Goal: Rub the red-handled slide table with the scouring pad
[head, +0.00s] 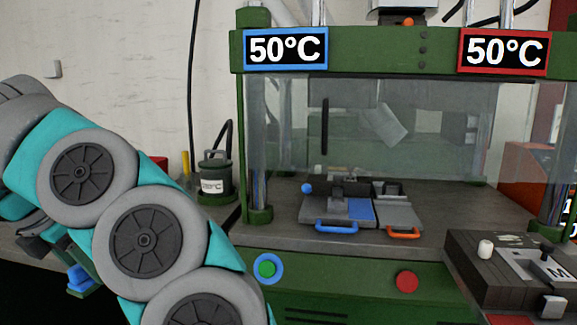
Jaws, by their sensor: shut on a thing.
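The press's right slide table (392,211) is a grey plate with an orange-red handle (403,234) at its front edge. My gripper (72,270) is at the far left, low in front of the bench edge and far from the slide table. My own arm partly hides it. It is shut on a small blue block, which I take to be the scouring pad (80,281); its shape is only partly visible.
A blue-handled slide table (337,212) lies beside it on the left. A clear guard (375,125) hangs above both. Green posts flank the bed. A dark fixture block (500,270) stands at right front, a green canister (214,177) at left. Green and red buttons sit below.

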